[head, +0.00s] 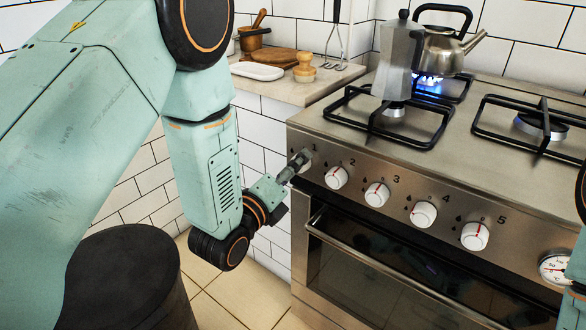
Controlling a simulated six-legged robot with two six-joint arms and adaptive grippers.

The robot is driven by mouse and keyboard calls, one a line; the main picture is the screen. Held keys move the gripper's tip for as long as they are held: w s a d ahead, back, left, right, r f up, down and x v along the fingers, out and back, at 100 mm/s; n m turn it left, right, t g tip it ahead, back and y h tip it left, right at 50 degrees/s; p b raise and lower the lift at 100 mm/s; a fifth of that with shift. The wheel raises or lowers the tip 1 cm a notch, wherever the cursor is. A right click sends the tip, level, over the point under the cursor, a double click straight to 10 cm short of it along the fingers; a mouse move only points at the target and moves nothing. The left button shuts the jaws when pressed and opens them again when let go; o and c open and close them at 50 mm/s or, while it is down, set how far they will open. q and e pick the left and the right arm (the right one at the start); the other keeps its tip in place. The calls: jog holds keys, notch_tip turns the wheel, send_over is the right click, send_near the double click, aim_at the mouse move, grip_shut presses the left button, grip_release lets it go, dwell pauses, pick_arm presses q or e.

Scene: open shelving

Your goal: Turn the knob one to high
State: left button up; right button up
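A steel stove front (400,190) carries a row of white knobs with red marks, numbered 1 to 5. My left gripper (297,164) reaches in from the left, with its fingertips at the knob position under the number 1. The fingers cover knob one almost wholly, so its setting is hidden. They look close together, but I cannot tell whether they grip the knob. Knob two (336,177) stands free just to the right. My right gripper is out of view; only bits of my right arm show at the right edge.
Knobs three (377,194), four (424,214) and five (475,236) follow rightward. The oven handle (380,270) sticks out below. A moka pot (398,62) stands on the front left burner; a kettle (442,48) is behind, near a blue flame (430,85). A counter (290,92) adjoins left.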

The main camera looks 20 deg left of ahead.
pick_arm(q)
jog(key=c, duration=1)
jog(key=shift+a+n+g+h+p, duration=0.1)
jog(key=shift+n+g+h+p, duration=0.25)
jog(key=shift+n+p, duration=2.3)
jog(key=shift+n+g+h+p, duration=0.15)
jog(key=shift+n+g+p, duration=0.3)
jog(key=shift+n+p, duration=2.15)
jog(key=shift+n+b, duration=1.15)
jog(key=shift+n, duration=0.1)
jog(key=o, duration=1.2)
